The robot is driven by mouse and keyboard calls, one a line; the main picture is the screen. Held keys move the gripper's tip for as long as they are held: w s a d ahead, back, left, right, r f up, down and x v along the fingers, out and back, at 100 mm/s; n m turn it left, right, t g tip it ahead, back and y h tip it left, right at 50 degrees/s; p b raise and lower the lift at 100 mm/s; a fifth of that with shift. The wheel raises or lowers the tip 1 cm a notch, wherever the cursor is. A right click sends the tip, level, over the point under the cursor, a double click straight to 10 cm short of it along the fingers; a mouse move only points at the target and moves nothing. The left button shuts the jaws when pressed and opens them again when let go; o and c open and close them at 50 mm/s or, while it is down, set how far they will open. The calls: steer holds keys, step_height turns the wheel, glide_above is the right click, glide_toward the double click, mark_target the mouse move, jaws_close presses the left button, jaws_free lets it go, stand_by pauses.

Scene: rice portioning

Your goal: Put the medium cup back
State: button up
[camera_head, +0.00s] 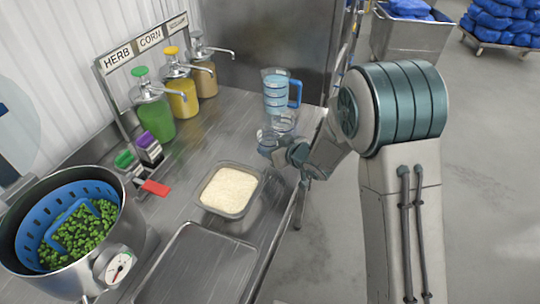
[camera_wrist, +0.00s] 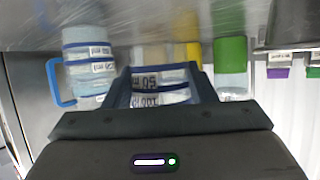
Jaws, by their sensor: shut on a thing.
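My gripper (camera_head: 268,143) is low over the right side of the steel counter.
Pump bottles with green (camera_head: 155,110), yellow (camera_head: 181,90) and tan (camera_head: 202,76) contents stand at the back left. A rice tray (camera_head: 230,190) and an empty steel tray (camera_head: 195,265) lie in front. A pot of peas (camera_head: 78,245) stands front left.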

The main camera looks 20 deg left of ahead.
steer(key=shift+a+f, duration=0.35)
steer(key=shift+a, duration=0.1)
steer(key=shift+f+p, duration=0.5)
steer(key=shift+f, duration=1.4)
steer(key=shift+f, duration=0.15)
steer(key=o, duration=1.1)
